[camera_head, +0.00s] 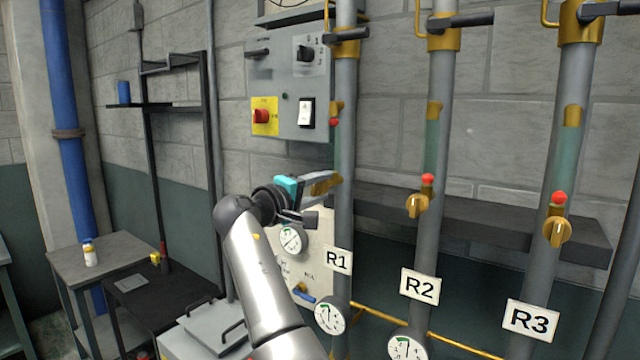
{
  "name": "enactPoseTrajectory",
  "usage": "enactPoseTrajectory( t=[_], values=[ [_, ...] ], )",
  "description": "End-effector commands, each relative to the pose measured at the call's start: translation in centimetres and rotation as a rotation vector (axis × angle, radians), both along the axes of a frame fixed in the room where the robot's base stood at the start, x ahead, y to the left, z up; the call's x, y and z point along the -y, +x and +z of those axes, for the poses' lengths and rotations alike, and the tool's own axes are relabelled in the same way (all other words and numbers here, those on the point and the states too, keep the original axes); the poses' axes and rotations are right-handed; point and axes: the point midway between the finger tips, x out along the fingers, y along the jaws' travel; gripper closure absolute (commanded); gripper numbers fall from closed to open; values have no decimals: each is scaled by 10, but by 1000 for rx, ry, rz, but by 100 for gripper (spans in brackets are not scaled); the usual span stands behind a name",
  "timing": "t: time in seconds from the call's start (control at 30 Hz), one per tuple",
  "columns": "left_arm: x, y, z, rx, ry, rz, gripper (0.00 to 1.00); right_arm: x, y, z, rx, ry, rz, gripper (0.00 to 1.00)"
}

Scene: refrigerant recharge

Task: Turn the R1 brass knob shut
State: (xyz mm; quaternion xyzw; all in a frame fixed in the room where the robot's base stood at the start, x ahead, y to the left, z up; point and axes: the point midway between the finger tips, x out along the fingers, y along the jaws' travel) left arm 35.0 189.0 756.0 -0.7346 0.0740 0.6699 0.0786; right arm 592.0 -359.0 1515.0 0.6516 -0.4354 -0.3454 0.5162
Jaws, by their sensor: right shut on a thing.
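The R1 pipe (344,225) is a grey upright pipe with a white R1 label (337,260) and a pressure gauge below it. My right gripper (326,183) reaches in from the lower middle and is shut at the left side of this pipe. It is closed on the R1 brass knob (320,188), of which only a little brass shows between the fingers. The knob's handle angle is hidden by the gripper. My left gripper is not in view.
The R2 brass knob (417,205) and R3 brass knob (557,231) sit on pipes to the right. A grey control box (275,75) hangs above the gripper. A gauge panel (312,240) is behind it. A dark shelf (480,222) runs behind the pipes.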

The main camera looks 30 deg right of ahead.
Motion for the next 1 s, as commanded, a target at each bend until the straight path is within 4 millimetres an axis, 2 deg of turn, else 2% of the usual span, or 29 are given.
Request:
enactPoseTrajectory(
  t=[0.4,1.0],
  values=[
    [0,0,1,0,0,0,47,0,0,1,-194,-83,2,100],
    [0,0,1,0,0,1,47,0,0,1,-227,-97,2,100]
  ],
)
